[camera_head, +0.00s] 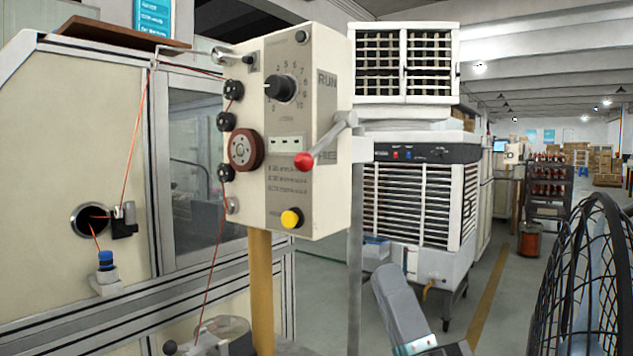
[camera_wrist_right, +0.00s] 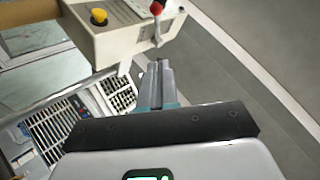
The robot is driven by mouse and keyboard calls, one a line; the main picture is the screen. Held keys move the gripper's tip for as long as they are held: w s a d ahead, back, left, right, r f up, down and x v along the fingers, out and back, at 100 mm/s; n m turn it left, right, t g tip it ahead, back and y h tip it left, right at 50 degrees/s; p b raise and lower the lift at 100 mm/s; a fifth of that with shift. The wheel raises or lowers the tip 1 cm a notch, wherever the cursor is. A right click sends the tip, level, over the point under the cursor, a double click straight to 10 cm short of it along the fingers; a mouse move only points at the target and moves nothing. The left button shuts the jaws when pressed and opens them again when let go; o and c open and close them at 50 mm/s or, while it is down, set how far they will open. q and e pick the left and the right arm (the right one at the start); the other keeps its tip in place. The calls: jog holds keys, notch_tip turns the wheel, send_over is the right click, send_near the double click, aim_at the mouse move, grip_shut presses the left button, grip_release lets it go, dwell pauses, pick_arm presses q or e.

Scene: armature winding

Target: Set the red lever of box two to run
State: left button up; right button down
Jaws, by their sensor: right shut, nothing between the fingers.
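The control box (camera_head: 318,210), cream and grey, stands on a yellow post at the centre of the head view. Its red lever (camera_head: 305,161) has its knob low, beside the lower label and below the RUN label (camera_head: 327,81). The lever's metal arm rises to a pivot at upper right. In the right wrist view the red knob (camera_wrist_right: 156,8) shows at the top edge. My right gripper (camera_head: 387,275) is shut and empty, below and right of the box, apart from the lever. Its closed fingers (camera_wrist_right: 160,68) show in the wrist view. My left gripper is not in view.
The box also has a black dial (camera_head: 281,88), a yellow button (camera_head: 292,218) and a dark red wheel (camera_head: 245,150) with orange wire. A grey cooler (camera_head: 415,200) stands behind. A black fan guard (camera_head: 590,280) is at right. Open floor lies between them.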

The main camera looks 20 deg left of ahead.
jog(key=p, duration=0.4)
send_near(315, 157)
notch_tip(315, 157, up, 3)
jog(key=w+d, duration=0.1)
jog(key=w, duration=0.2)
jog(key=shift+s+a+r+p, duration=0.2)
jog(key=shift+a+p, duration=0.15)
jog(key=shift+a, duration=0.45)
jog(key=shift+s+a+r+p, duration=0.1)
jog(key=shift+a+r+p, duration=0.15)
jog(key=shift+a, duration=0.5)
